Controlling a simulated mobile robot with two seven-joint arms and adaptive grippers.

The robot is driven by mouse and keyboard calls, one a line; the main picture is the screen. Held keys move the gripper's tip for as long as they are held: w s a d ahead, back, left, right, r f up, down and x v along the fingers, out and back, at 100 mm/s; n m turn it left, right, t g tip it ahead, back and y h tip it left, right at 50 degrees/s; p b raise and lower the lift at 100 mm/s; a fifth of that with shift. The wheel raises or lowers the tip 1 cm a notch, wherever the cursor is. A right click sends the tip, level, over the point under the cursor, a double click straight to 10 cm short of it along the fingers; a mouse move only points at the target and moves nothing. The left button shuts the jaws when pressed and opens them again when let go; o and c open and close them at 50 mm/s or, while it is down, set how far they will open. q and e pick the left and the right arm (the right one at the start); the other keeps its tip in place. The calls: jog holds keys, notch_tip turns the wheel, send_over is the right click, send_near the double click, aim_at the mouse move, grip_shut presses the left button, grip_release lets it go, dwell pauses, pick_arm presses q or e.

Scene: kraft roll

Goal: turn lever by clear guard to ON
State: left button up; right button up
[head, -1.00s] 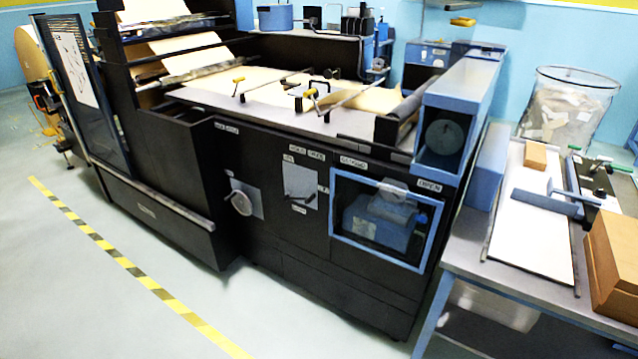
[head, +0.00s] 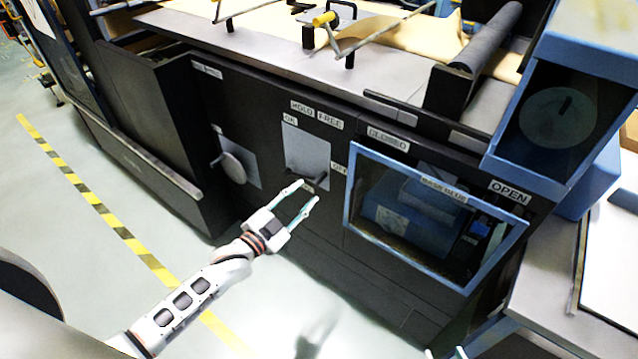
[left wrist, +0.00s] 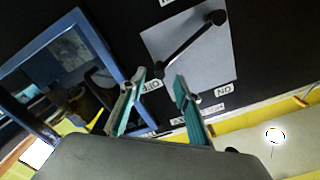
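The dark lever (head: 305,178) is on a grey plate (head: 304,148) on the black machine front, left of the blue-framed clear guard (head: 435,215). In the left wrist view the lever (left wrist: 190,42) lies slantwise, one end toward the OFF label (left wrist: 151,85); the ON label (left wrist: 222,92) is at another corner. Which end is the pivot, I cannot tell. My left gripper (head: 306,193) is open and empty, just in front of the lever; it also shows in the left wrist view (left wrist: 160,88). My right gripper (head: 445,354) barely shows at the bottom edge, fingertips apart.
A round handwheel (head: 233,167) is left of the lever plate. A blue housing (head: 565,110) juts out at the upper right. A table (head: 550,290) stands at the right. Floor before the machine is open.

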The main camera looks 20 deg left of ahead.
aim_at(318, 181)
pick_arm(q)
jog(key=shift+b+x, duration=0.4)
jog(key=shift+x, duration=3.35)
grip_shut()
